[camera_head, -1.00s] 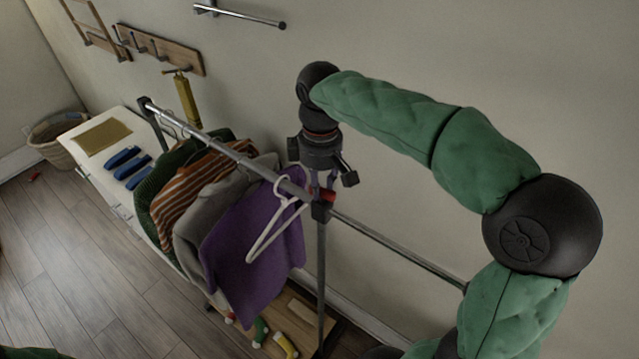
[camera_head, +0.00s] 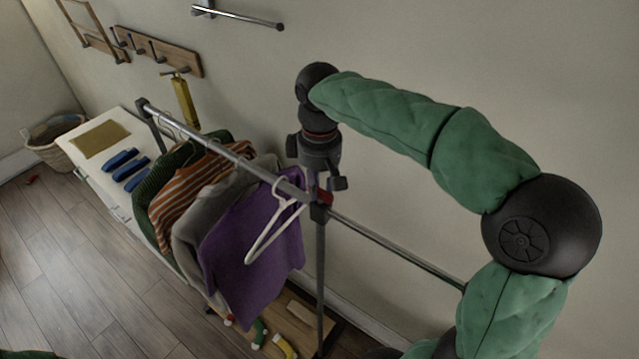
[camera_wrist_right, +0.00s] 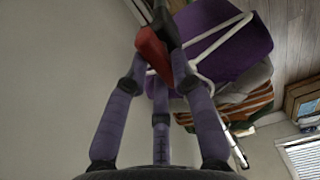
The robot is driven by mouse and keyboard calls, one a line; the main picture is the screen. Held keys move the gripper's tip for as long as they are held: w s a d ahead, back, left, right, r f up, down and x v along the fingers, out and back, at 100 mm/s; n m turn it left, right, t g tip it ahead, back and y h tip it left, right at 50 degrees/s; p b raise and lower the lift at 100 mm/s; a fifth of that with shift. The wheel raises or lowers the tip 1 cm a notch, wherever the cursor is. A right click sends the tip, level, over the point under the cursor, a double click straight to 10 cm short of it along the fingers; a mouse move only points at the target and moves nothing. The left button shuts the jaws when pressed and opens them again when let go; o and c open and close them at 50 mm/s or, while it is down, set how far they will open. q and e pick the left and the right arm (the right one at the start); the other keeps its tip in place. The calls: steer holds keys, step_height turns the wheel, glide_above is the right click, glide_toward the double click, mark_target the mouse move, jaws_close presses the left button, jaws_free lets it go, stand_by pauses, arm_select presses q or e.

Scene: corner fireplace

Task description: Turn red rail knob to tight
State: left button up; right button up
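The red rail knob (camera_head: 325,198) sits at the joint of the metal clothes rail and its upright post. It also shows in the right wrist view (camera_wrist_right: 152,48), between the purple-grey fingers. My right gripper (camera_head: 318,185) is at the knob, coming down from above the rail. In the wrist view its fingers (camera_wrist_right: 160,62) close in on both sides of the knob and appear to hold it. The contact is partly hidden in the head view. My left gripper is out of view.
A white hanger (camera_head: 275,225) and a purple garment (camera_head: 255,245) hang right beside the knob, with more clothes farther left. The metal rail (camera_head: 400,246) continues to the right under my arm. The wall is close behind. A white cabinet (camera_head: 85,165) stands at the left.

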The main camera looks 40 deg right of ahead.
mark_target(319, 187)
steer(key=o, duration=0.4)
steer(key=shift+c, duration=0.2)
step_height(319, 187, up, 12)
steer(key=shift+f, duration=0.1)
stand_by(0.7)
